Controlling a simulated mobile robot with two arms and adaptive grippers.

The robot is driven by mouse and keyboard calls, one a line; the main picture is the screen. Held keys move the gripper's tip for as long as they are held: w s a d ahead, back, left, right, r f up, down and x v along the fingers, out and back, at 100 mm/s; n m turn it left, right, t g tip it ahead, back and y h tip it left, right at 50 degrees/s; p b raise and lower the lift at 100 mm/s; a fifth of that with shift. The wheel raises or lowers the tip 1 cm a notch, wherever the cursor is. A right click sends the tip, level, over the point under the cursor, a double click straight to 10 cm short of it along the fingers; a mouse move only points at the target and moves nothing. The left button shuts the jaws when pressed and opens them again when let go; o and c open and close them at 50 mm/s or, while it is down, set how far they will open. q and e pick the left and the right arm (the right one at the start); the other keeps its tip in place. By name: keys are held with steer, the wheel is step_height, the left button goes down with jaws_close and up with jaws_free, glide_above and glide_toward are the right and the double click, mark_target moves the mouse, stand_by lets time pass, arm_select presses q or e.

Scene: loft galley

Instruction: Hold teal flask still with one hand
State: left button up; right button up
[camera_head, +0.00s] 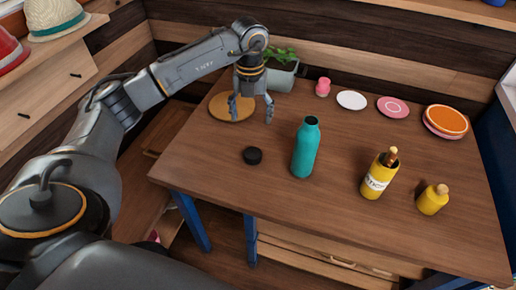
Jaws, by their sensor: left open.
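The teal flask (305,149) stands upright on the brown wooden table (235,178). Its top shows no black cap. A black round cap (252,155) lies on the table to the left of the flask. My left gripper (251,108) is open and empty, pointing down above the round wooden board, behind and to the left of the flask and apart from it. My right gripper is not in view.
A yellow labelled bottle (376,179) and a small yellow jar (432,201) stand to the right of the flask. A wooden board (217,108), potted plant (281,72), pink bottle (323,87), white plate (351,100), pink plate (392,107) and orange plate (446,120) sit along the back.

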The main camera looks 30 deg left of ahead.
arm_select(q)
glide_above(252, 151)
step_height(252, 151, down, 8)
steer(key=shift+r+p, duration=0.1)
steer(key=shift+p, duration=0.25)
steer(key=shift+f, duration=0.4)
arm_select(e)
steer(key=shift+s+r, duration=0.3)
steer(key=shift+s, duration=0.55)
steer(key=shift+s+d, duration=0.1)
